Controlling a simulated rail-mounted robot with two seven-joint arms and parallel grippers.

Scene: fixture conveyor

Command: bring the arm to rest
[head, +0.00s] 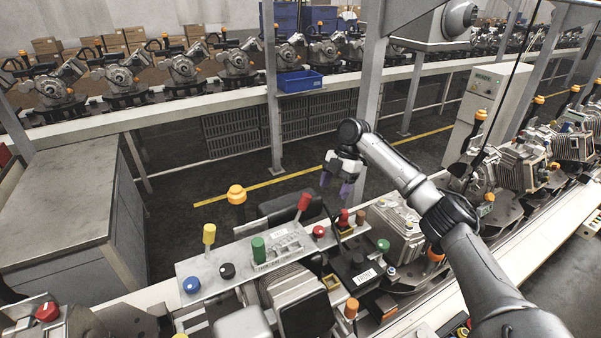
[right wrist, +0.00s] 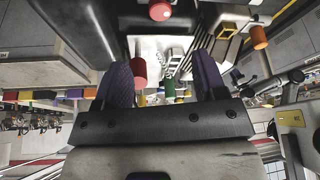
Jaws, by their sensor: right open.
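My right arm (head: 400,175) reaches in from the lower right of the head view, over the line of machined fixtures. My right gripper (head: 338,184) hangs at its end with its purple fingers pointing down, beyond the control panel. In the right wrist view the two fingers of the right gripper (right wrist: 165,78) stand wide apart with nothing held between them. Panel parts, among them a red cylinder (right wrist: 139,72), show behind and between the fingers. I cannot tell how far they are from the fingertips. My left gripper is not in view.
The fixture panel (head: 195,266) carries several coloured knobs and a raised red lever (head: 304,201). A grey cabinet (head: 60,205) stands at left. A blue bin (head: 300,81) sits on the back conveyor. The dark floor (head: 190,215) between is open; a grey post (head: 369,85) stands behind the gripper.

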